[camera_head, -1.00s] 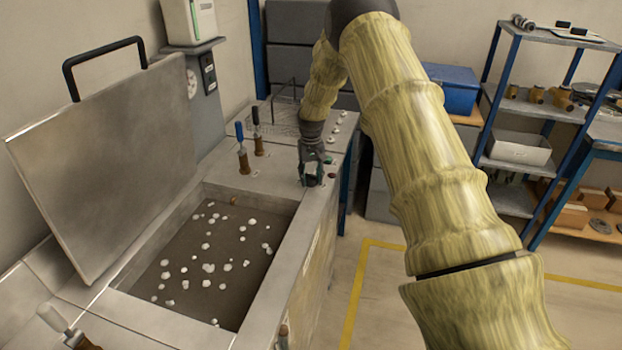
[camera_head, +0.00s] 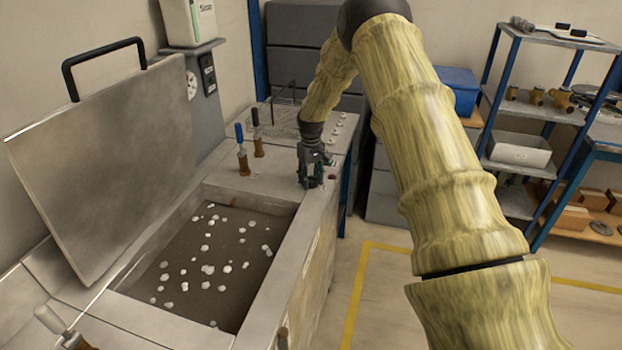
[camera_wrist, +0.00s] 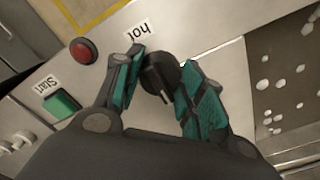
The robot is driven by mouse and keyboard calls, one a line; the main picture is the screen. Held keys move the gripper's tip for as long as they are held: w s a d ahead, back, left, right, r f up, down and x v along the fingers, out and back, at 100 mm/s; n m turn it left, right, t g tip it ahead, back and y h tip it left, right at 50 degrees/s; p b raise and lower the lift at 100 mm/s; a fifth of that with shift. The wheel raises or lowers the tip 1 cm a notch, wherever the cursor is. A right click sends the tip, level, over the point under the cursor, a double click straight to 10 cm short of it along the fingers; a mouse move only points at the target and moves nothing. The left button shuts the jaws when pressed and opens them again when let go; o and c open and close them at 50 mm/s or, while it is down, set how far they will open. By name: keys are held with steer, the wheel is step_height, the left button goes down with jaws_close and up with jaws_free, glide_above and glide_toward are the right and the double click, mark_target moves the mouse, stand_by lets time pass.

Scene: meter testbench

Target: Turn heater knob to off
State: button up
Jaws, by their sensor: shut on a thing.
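The heater knob (camera_wrist: 160,74) is a round black dial on the steel bench top, seen in the wrist view. A "hot" label (camera_wrist: 139,30) sits beside it. My gripper (camera_wrist: 158,82) has its two teal-padded fingers on either side of the knob and is shut on it. In the head view my gripper (camera_head: 311,184) points down at the bench top beyond the open tank, and it hides the knob there. The exact setting of the knob is hard to read.
A red button (camera_wrist: 83,51) and a green button (camera_wrist: 62,104) labelled "Start" lie close to my fingers. The open tank (camera_head: 292,207) with white balls and its raised lid (camera_head: 110,165) are at the left. Brown-based valves with blue (camera_head: 240,145) and black handles stand nearby.

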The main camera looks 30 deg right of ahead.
mark_target(311, 176)
steer(key=o, duration=1.1)
steer(key=shift+f, duration=0.1)
steer(key=shift+c, duration=0.2)
step_height(311, 176, up, 12)
